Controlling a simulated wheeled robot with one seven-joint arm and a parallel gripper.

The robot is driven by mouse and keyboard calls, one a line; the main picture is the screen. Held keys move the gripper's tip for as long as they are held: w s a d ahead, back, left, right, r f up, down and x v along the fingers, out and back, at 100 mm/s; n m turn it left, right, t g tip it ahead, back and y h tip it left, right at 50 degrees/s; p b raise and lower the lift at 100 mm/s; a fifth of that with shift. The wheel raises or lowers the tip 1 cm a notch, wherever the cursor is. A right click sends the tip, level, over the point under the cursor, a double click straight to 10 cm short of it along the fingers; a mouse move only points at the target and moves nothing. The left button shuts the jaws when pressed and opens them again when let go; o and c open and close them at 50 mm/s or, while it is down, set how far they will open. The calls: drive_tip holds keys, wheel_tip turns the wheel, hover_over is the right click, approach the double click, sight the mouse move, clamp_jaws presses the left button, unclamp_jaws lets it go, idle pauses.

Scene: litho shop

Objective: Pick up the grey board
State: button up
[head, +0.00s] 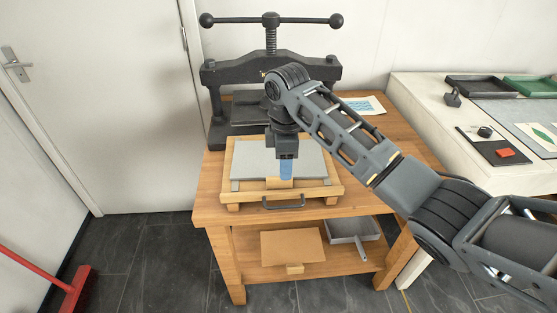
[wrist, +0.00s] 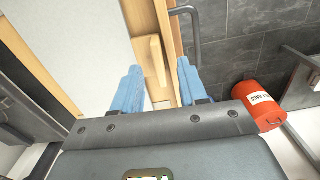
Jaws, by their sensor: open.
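The grey board (head: 253,158) lies flat on a wooden tray-like base (head: 318,190) on the table, in front of the black press. A small wooden grip block (head: 279,183) sits at its front edge. My gripper (head: 286,172) points down over that edge, its blue fingers close to the block. In the wrist view my gripper (wrist: 158,76) is open, with the wooden block (wrist: 154,62) showing between its two blue fingers. The board (wrist: 85,30) shows pale at the left there. Whether the fingers touch the block cannot be told.
A black screw press (head: 270,75) stands behind the base. The table (head: 380,190) has a lower shelf with a brown board (head: 292,246) and a grey pan (head: 352,230). A pale counter (head: 420,110) stands at right.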

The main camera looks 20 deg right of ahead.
drive_tip(key=shift+w+a+f+p, duration=0.1)
drive_tip(key=shift+w+f+p, duration=0.1)
drive_tip(key=shift+f, duration=1.2)
drive_tip(key=shift+w+a+f+p, duration=0.1)
drive_tip(key=shift+f+p, duration=0.1)
drive_tip(key=shift+f, duration=1.15)
drive_tip(key=shift+c, duration=0.3)
clamp_jaws()
